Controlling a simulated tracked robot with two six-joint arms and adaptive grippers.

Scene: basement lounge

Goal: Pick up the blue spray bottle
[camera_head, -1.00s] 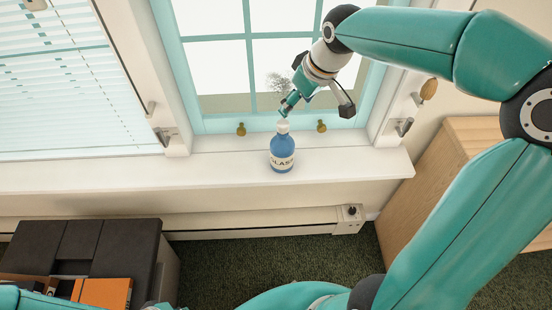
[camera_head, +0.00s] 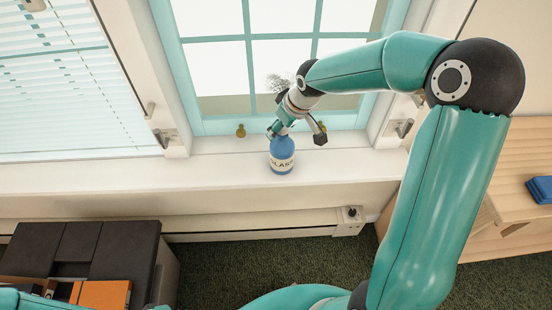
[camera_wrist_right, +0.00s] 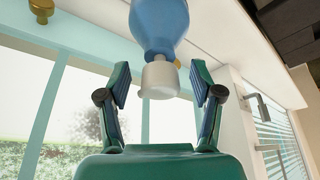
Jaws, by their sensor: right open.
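The blue spray bottle (camera_head: 282,156) stands upright on the white windowsill (camera_head: 120,176), with a pale label on its front. My right gripper (camera_head: 278,130) is at the bottle's top and hides most of its white cap in the head view. In the right wrist view the blue bottle (camera_wrist_right: 159,25) and its white cap (camera_wrist_right: 159,78) show between the two fingers of my right gripper (camera_wrist_right: 160,92). The fingers are open, with gaps on both sides of the cap. My left gripper is not in view.
A teal-framed window (camera_head: 249,70) is right behind the bottle, with a brass knob (camera_head: 241,131) on the sill at its left. A wooden cabinet (camera_head: 490,232) with a blue item (camera_head: 540,189) stands at right. A dark box-like unit (camera_head: 124,257) is at lower left.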

